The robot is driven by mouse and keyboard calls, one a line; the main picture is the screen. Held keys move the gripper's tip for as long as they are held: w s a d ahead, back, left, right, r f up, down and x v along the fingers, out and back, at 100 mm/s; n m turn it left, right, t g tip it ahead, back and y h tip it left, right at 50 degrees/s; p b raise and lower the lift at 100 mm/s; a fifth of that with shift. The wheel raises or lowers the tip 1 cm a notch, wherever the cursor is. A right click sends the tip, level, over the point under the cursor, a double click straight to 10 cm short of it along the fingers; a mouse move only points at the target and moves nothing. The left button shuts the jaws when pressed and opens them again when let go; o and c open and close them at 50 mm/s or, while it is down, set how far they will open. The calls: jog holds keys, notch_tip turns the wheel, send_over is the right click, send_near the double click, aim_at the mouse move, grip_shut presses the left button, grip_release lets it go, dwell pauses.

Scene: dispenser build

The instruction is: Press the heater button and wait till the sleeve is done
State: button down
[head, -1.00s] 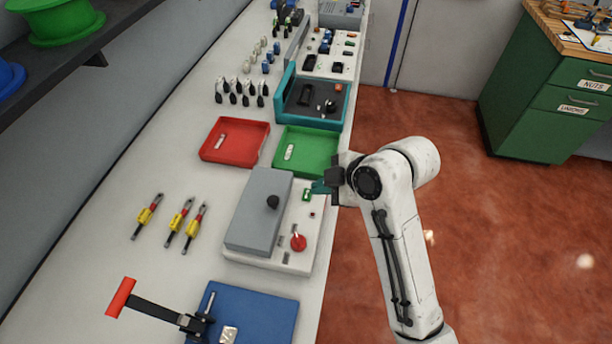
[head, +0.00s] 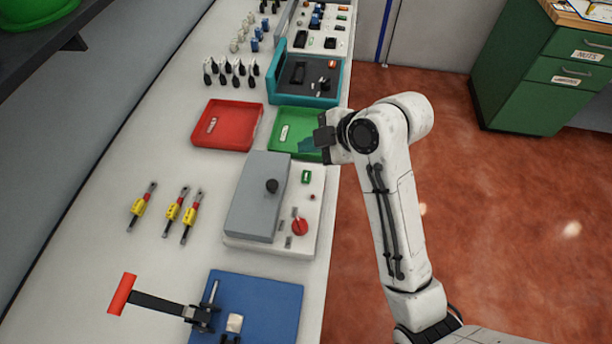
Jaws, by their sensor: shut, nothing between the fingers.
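The heater appears to be the white-based unit with a closed grey lid (head: 258,195) and a black knob (head: 272,186) on it. Its right-hand panel carries a green-framed element (head: 306,177), a small dark button (head: 312,197) and a red knob (head: 299,227). I cannot tell which of these is the heater button. My gripper (head: 308,145) is shut and empty, seen over the near right part of the green tray, beyond the heater panel and apart from it. No sleeve can be made out in the heater; the lid hides its inside.
A red tray (head: 196,130) and a green tray (head: 275,143) stand beyond the heater. Several yellow-and-red tools (head: 172,212) lie left. A blue plate (head: 262,300) with a red-handled lever (head: 122,294) is nearest. A teal-edged station (head: 305,100) stands farther back.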

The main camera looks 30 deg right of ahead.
jog(key=b, duration=0.5)
send_over(310, 178)
notch_tip(310, 178, down, 7)
jog(key=shift+r, duration=0.15)
jog(key=shift+f+b, duration=0.35)
jog(key=shift+f, duration=0.1)
jog(key=shift+f, duration=0.1)
dwell(1.2)
jog(key=shift+f, duration=0.3)
jog(key=shift+f+b, duration=0.3)
jog(key=shift+f, duration=0.1)
dwell(0.8)
jog(key=shift+r, duration=0.1)
jog(key=shift+r+p, duration=0.75)
jog(key=shift+p, duration=0.15)
